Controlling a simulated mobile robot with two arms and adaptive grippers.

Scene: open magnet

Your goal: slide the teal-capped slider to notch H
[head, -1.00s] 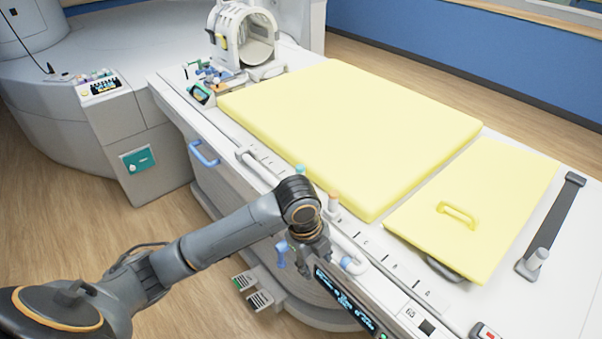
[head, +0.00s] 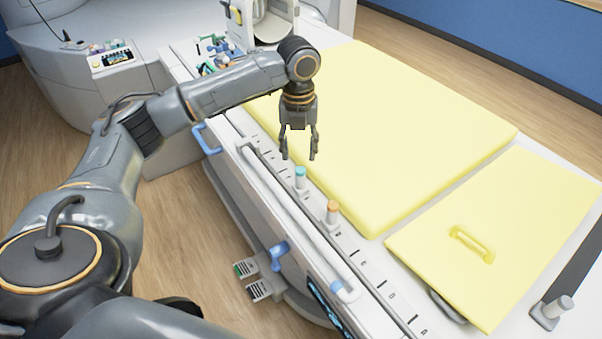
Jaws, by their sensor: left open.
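The teal-capped slider (head: 300,177) stands upright on the lettered rail (head: 345,240) along the near side of the bed. An orange-capped slider (head: 333,211) stands on the same rail, a little nearer and to the right. My left gripper (head: 299,155) hangs pointing down, open and empty. In the picture its fingertips are just above the teal cap, and they look apart from it. Letters run along the rail, but they are too small for me to pick out notch H. My right gripper is not in view.
A yellow mattress (head: 400,120) lies beside the rail, with a yellow panel with a handle (head: 472,245) to its right. A white side rail (head: 290,205) and a blue lever (head: 278,252) are on the near side. A white ring-shaped coil (head: 272,22) stands at the far end.

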